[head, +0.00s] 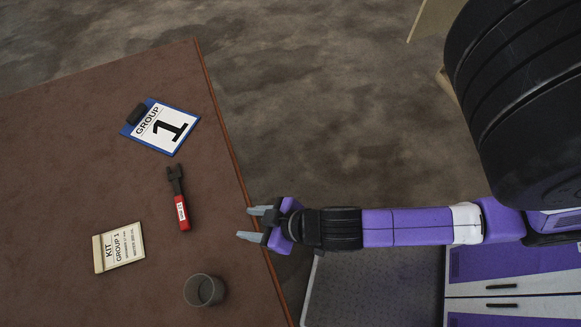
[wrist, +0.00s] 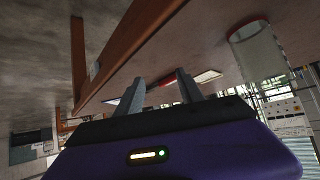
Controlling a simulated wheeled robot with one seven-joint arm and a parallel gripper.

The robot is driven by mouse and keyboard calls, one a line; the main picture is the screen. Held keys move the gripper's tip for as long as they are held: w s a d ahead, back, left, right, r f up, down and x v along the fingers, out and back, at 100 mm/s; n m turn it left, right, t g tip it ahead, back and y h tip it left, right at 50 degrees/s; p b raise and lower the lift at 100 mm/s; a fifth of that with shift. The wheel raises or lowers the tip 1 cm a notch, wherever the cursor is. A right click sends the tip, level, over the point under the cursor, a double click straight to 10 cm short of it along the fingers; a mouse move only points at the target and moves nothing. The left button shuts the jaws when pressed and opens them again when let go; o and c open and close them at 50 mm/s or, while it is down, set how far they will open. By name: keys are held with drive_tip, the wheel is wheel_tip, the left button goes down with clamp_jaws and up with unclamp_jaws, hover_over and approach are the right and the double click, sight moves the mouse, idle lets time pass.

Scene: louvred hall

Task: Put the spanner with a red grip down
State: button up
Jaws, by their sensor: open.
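The spanner with a red grip (head: 180,206) lies flat on the brown table (head: 75,185), its dark head toward the back and its red grip with a white label toward the front. My gripper (head: 250,223) is open and empty at the table's right edge, to the right of the spanner and apart from it. In the wrist view my gripper's two fingers (wrist: 160,92) are spread with nothing between them. A small patch of red shows beyond the fingers there, too small to tell clearly.
A blue clipboard (head: 162,127) marked "GROUP 1" lies behind the spanner. A cream kit card (head: 118,247) lies to its left front. A grey cup (head: 204,290) stands near the front; a clear cylinder also shows in the wrist view (wrist: 258,52). Bare tabletop surrounds the spanner.

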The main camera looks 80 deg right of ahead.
drive_tip(key=s+r+t, duration=0.2)
drive_tip(key=s+r, duration=0.3)
drive_tip(key=r, duration=0.3)
drive_tip(key=s+d+r+t, duration=0.1)
drive_tip(key=s+r+t, duration=0.2)
drive_tip(key=r, duration=0.6)
drive_tip(key=shift+s+r+n, duration=0.3)
drive_tip(key=shift+s+n, duration=0.1)
drive_tip(key=shift+s, duration=0.7)
drive_tip(key=shift+c, duration=1)
drive_tip(key=shift+d, duration=0.15)
